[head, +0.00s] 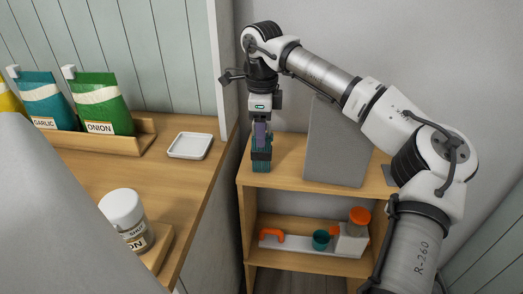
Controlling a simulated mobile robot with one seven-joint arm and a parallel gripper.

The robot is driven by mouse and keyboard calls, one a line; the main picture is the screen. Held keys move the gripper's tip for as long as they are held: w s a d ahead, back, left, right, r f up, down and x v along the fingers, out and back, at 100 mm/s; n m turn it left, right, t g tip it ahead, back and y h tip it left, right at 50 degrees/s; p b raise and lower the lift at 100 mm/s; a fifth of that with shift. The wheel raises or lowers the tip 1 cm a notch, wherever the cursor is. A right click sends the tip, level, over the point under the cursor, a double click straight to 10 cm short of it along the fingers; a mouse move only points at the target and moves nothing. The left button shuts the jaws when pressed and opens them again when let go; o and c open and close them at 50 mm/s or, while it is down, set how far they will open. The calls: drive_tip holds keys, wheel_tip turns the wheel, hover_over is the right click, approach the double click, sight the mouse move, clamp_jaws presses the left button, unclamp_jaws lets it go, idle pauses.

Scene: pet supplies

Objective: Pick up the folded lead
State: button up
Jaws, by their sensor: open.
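A teal, ribbed bundle that looks like the folded lead (261,167) stands upright on the top of the wooden shelf unit (287,150), near its left end. My gripper (261,154) points straight down over it. The dark fingertips are at the bundle's upper part, with a purple piece (261,133) showing between the fingers above. The jaws are open around or just in front of the bundle; I cannot tell whether they touch it.
A grey upright panel (335,145) stands right of my gripper. The lower shelf holds an orange hook-shaped thing (270,236), a teal cup (321,240) and an orange-lidded jar (358,222). The left counter holds a white dish (190,146), pouches (100,103) and a white-capped shaker (124,214).

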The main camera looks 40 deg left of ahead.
wheel_tip(320, 180, down, 3)
drive_tip(key=shift+r, duration=0.15)
drive_tip(key=c, duration=1.1)
drive_tip(key=shift+c, duration=0.2)
drive_tip(key=shift+r, duration=0.1)
drive_tip(key=shift+s+r+b, duration=0.15)
drive_tip(key=shift+r+b, duration=0.15)
drive_tip(key=shift+r, duration=0.2)
drive_tip(key=r, duration=0.6)
drive_tip(key=shift+s+d+b, duration=0.2)
drive_tip(key=shift+b, duration=0.2)
drive_tip(key=s+d+b, duration=0.2)
drive_tip(key=s+d, duration=0.3)
drive_tip(key=s, duration=0.3)
drive_tip(key=s+d+b, duration=0.2)
drive_tip(key=s+d, duration=0.3)
drive_tip(key=s, duration=0.3)
drive_tip(key=shift+s, duration=0.2)
